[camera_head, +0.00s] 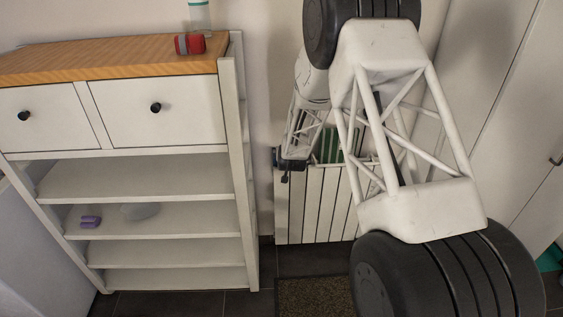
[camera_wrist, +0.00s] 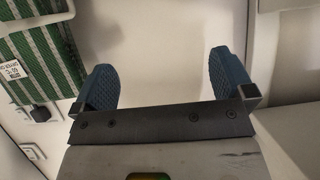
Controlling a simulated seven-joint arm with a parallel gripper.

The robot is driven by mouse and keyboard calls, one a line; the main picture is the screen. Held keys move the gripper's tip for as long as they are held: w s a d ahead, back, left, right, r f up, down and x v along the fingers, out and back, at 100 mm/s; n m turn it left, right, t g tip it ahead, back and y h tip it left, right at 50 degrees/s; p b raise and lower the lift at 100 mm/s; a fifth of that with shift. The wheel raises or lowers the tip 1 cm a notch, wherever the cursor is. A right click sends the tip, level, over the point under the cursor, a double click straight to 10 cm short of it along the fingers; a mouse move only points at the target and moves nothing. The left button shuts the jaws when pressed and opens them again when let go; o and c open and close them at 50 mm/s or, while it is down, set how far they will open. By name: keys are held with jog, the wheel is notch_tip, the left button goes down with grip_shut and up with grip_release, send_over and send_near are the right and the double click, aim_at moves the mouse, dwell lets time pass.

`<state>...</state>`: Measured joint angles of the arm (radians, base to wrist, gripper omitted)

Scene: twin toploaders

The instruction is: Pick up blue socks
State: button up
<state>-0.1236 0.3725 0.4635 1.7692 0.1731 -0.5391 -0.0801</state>
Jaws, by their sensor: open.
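No item that is clearly blue socks shows in either view. A small purple folded item (camera_head: 90,222) lies on a middle shelf of the white cabinet in the head view; I cannot tell whether it is the socks. My gripper (camera_head: 285,162) is to the right of the cabinet, near the wall and well apart from the purple item. In the wrist view its two blue pads (camera_wrist: 160,82) are spread wide, with nothing between them.
The white cabinet (camera_head: 240,150) has a wooden top, two drawers and open shelves. A pale grey item (camera_head: 140,211) lies beside the purple one. A red-and-grey item (camera_head: 190,43) and a bottle (camera_head: 199,15) stand on top. A green striped thing (camera_wrist: 40,60) is near my gripper.

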jog(key=w+a+f+t, duration=0.1)
jog(key=w+f, duration=0.2)
jog(key=f, duration=0.5)
jog(key=shift+w+a+f, duration=0.15)
jog(key=shift+a, duration=0.05)
jog(key=shift+x, duration=1.3)
jog(key=shift+w, duration=0.1)
jog(key=shift+x, duration=2.5)
jog(key=shift+a, duration=0.1)
